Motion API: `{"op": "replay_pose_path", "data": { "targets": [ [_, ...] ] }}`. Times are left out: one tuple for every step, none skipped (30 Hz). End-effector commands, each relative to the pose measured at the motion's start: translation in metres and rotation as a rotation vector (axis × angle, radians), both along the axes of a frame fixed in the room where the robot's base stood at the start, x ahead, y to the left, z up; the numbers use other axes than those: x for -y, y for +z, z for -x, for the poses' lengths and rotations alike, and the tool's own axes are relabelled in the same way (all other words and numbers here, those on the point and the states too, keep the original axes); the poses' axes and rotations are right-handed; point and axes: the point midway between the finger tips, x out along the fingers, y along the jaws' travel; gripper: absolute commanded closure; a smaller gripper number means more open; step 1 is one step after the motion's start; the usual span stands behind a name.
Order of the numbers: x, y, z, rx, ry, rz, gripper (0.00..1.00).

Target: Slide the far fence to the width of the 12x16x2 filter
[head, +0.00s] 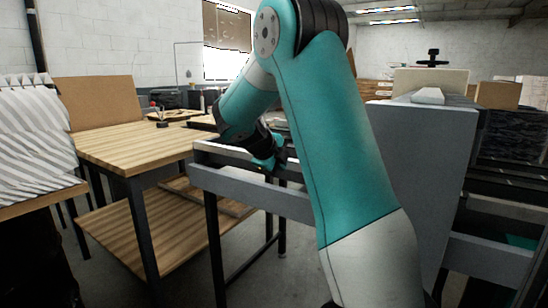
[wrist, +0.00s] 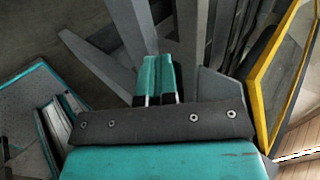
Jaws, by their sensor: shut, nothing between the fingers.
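My gripper (head: 274,163) is low over the grey metal frame (head: 255,188) in the head view, partly behind my arm. In the wrist view its two teal fingers (wrist: 158,82) are shut together with nothing between them. Grey bars and plates lie around and beyond the fingertips there; I cannot tell whether the fingers touch one. I cannot tell which of these grey parts is the far fence. White pleated filters (head: 32,135) stand at the left edge of the head view. No size label is readable, so I cannot pick out the 12x16x2 filter.
A wooden-topped bench (head: 135,148) with a lower shelf stands left of the frame. A tall grey housing (head: 433,170) stands to the right of my arm. In the wrist view, a yellow-edged panel (wrist: 282,65) is close on the right. Open floor shows below the frame.

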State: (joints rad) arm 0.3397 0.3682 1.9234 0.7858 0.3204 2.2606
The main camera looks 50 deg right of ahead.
Motion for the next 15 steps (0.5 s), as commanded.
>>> {"op": "replay_pose_path", "data": {
  "targets": [
    [0.009,-0.007,0.001,-0.003,-0.004,-0.002,1.00],
    [0.014,-0.012,0.000,-0.004,-0.004,-0.002,1.00],
    [0.020,-0.017,-0.001,-0.003,-0.003,-0.002,1.00],
    [0.024,-0.021,-0.001,-0.003,-0.003,-0.002,1.00],
    [0.028,-0.025,-0.001,-0.004,-0.002,-0.002,1.00],
    [0.035,-0.023,-0.002,0.001,-0.004,-0.001,1.00],
    [0.040,-0.022,-0.003,0.001,-0.002,-0.001,1.00],
    [0.045,-0.023,-0.003,-0.001,-0.002,-0.001,1.00],
    [0.050,-0.023,-0.003,0.000,-0.001,-0.001,1.00],
    [0.053,-0.023,-0.004,0.001,-0.001,-0.001,1.00],
    [0.056,-0.023,-0.004,0.001,0.000,-0.001,1.00],
    [0.059,-0.024,-0.004,0.001,0.001,-0.001,1.00],
    [0.061,-0.024,-0.005,0.000,0.001,-0.002,1.00],
    [0.063,-0.024,-0.005,0.001,0.002,-0.001,1.00],
    [0.064,-0.024,-0.005,0.000,0.003,-0.001,1.00]
  ]
}}
